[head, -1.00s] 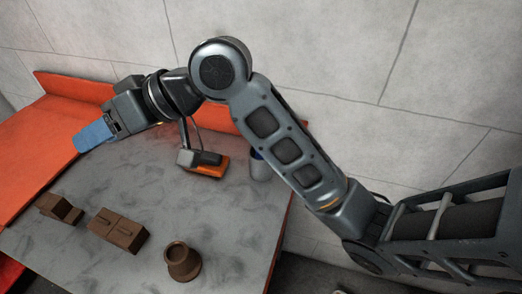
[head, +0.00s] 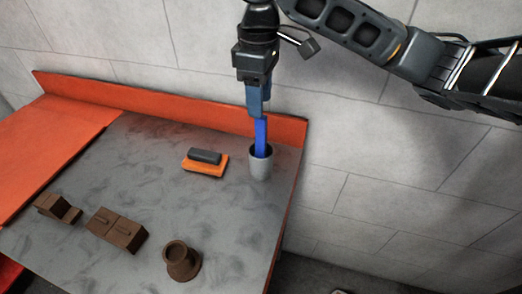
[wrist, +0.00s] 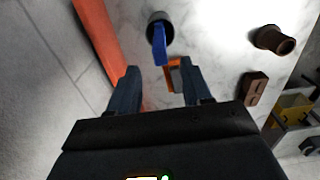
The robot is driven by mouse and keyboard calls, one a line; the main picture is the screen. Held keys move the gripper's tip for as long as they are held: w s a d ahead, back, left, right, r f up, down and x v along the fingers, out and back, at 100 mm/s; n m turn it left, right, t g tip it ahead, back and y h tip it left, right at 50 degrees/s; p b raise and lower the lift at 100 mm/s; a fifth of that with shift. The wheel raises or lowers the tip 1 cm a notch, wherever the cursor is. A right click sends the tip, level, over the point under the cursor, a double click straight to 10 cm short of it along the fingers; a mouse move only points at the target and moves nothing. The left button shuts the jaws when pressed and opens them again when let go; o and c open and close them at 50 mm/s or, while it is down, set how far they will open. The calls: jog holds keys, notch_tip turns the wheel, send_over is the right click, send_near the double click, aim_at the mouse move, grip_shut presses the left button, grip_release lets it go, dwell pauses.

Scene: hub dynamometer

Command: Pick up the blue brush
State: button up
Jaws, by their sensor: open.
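The blue brush (head: 261,136) stands upright in a grey cup (head: 260,169) at the back right of the grey table. In the wrist view the brush (wrist: 159,45) rises from the cup (wrist: 160,20), beyond my fingertips and between their lines. My gripper (head: 259,110) points down right above the brush's top end in the head view, and its fingers overlap or nearly meet that end there. In the wrist view my gripper (wrist: 160,72) has its two fingers spread apart with nothing held between them. The brush's lower end is hidden inside the cup.
An orange and dark block (head: 205,162) lies left of the cup. Brown parts, a stepped block (head: 58,208), a split block (head: 117,230) and a flared piece (head: 181,261), stand nearer the front. An orange ledge (head: 180,105) runs along the back by the wall.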

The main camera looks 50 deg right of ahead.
aim_at(261, 121)
jog(key=shift+s+f+b, duration=0.2)
jog(key=shift+f+b, duration=2.45)
jog(key=shift+f, duration=0.5)
jog(key=shift+r, duration=0.1)
jog(key=shift+c, duration=0.5)
grip_shut()
